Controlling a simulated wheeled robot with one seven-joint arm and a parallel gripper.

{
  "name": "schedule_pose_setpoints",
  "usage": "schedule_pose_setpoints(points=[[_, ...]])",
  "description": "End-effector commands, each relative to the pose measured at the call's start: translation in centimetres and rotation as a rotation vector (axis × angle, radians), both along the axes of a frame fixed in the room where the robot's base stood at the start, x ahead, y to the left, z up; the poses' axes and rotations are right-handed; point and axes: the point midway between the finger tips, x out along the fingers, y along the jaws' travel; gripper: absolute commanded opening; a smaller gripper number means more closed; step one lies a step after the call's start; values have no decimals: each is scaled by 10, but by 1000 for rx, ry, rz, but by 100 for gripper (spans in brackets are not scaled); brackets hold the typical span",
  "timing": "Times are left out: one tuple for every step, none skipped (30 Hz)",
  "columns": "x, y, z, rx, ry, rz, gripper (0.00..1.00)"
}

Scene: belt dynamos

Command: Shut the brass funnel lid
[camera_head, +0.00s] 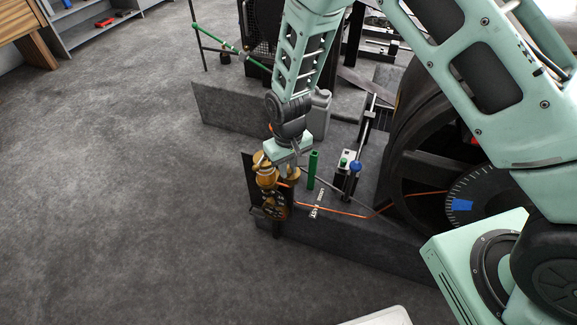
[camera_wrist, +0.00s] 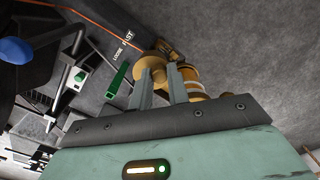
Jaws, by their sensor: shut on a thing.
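A brass oil fitting with a stacked, ringed body (camera_head: 267,178) stands on the dark plate at the near left corner of the machine's base. A round brass disc, which looks like the funnel lid (camera_wrist: 154,84), shows at my fingertips in the wrist view, beside the ringed brass body (camera_wrist: 192,78). My gripper (camera_head: 287,166) reaches down to the fitting from above. Its two fingers (camera_wrist: 161,82) are a little apart with brass between their tips. The fingers partly hide the lid, and I cannot tell its exact angle.
A green upright handle (camera_head: 313,169) stands close to the right of my gripper. A blue-topped knob (camera_head: 355,166) and a label reading LOOSE and FAST (camera_head: 316,211) are nearby. An orange line (camera_head: 330,209) runs towards the large dark wheel (camera_head: 420,150). The floor at left is clear.

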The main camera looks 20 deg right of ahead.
Motion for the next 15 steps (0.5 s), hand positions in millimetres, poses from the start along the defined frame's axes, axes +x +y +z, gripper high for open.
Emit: schedule_pose_setpoints(points=[[1,1,1,2,-4,0,0],[1,1,1,2,-4,0,0],[1,1,1,2,-4,1,0],[1,1,1,2,-4,1,23],[1,1,1,2,-4,1,31],[1,1,1,2,-4,1,39],[1,1,1,2,-4,1,39],[1,1,1,2,-4,1,39],[1,1,1,2,-3,1,39],[1,1,1,2,-3,1,39],[1,1,0,2,-3,1,39],[1,1,0,2,-3,2,39],[1,1,0,2,-2,1,39],[1,1,1,2,-2,2,39],[1,1,2,2,-2,2,39]])
